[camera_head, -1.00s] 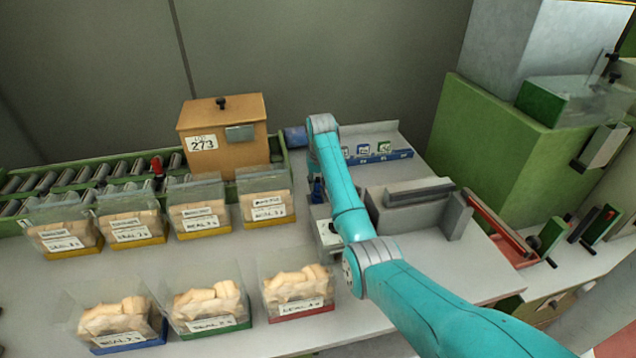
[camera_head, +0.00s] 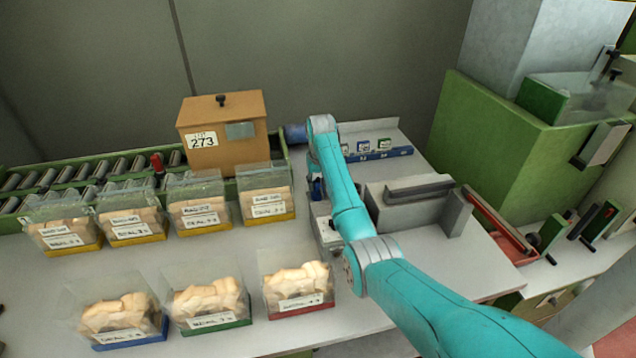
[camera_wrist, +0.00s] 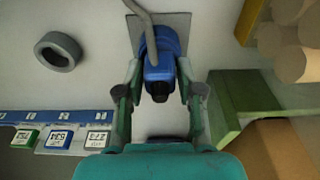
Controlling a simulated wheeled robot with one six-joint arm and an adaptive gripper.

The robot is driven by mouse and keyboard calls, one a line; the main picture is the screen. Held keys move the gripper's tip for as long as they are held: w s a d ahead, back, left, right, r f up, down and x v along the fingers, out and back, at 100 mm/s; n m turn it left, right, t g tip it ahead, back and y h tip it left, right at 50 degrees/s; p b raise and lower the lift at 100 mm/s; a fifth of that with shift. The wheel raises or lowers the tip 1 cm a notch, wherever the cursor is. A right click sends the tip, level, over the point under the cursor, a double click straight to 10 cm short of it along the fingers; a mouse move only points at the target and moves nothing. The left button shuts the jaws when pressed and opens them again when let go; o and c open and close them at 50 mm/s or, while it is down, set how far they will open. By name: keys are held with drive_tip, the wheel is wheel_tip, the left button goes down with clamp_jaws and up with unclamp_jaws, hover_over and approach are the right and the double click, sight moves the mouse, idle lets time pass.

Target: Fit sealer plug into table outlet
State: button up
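The blue plug (camera_wrist: 158,72) lies between the two fingertips of my gripper (camera_wrist: 160,70) in the wrist view. A grey cable runs from it to the top edge, and its dark end points down the picture. The fingers stand close on both sides, but I cannot tell whether they touch it. In the head view my arm hides most of the gripper; a bit of blue shows beside it. A blue cylinder (camera_head: 296,134), possibly the outlet, sits at the table's back edge. A dark blue part (camera_wrist: 168,138) shows past my gripper in the wrist view.
A wooden box marked 273 (camera_head: 222,130) stands left of the arm. A grey sealer (camera_head: 415,205) stands right of the arm. A dark ring (camera_wrist: 58,51) lies on the table; a labelled blue strip (camera_head: 385,154) is behind.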

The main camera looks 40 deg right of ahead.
drive_tip(key=shift+o, duration=1.2)
wheel_tip(320, 180, up, 12)
drive_tip(key=s, duration=0.1)
drive_tip(key=shift+s+a, duration=0.3)
drive_tip(key=shift+a, duration=0.15)
drive_tip(key=shift+f, duration=0.1)
